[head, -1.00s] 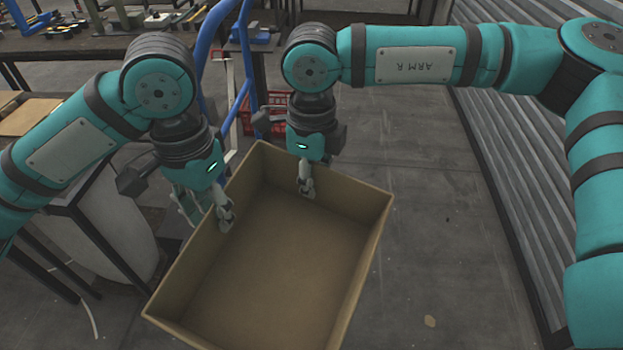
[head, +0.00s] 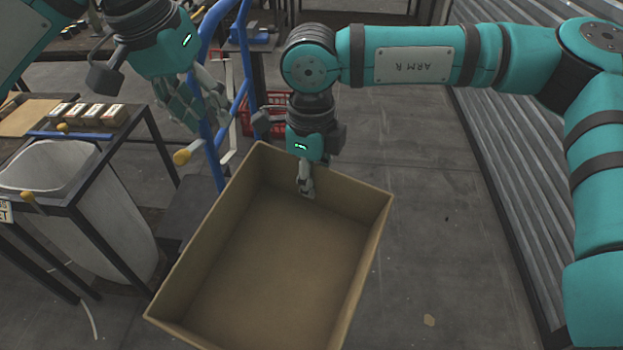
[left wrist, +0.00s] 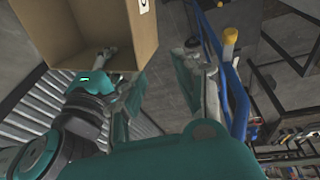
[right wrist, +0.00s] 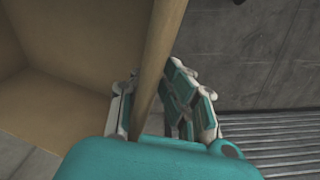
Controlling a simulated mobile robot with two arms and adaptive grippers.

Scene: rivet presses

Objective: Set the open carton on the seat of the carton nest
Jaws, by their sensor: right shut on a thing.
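The open carton (head: 270,270) is a brown, empty box, held in the air with its open top facing up in the head view. My right gripper (head: 305,185) is shut on its far wall, with one finger inside and one outside; the right wrist view also shows the carton wall (right wrist: 157,60) between the fingers. My left gripper (head: 207,115) is open and empty, up and left of the carton and apart from it. The left wrist view shows its spread fingers and the carton (left wrist: 95,25) beyond. I cannot surely pick out the carton nest or its seat.
A blue tubular frame (head: 207,140) stands behind the left gripper, with a yellow-ended peg (head: 183,157) near it. At left is a dark-framed stand with a white bin (head: 95,215) and small boxes (head: 85,112). A red crate (head: 265,105) lies behind. The floor right of the carton is clear.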

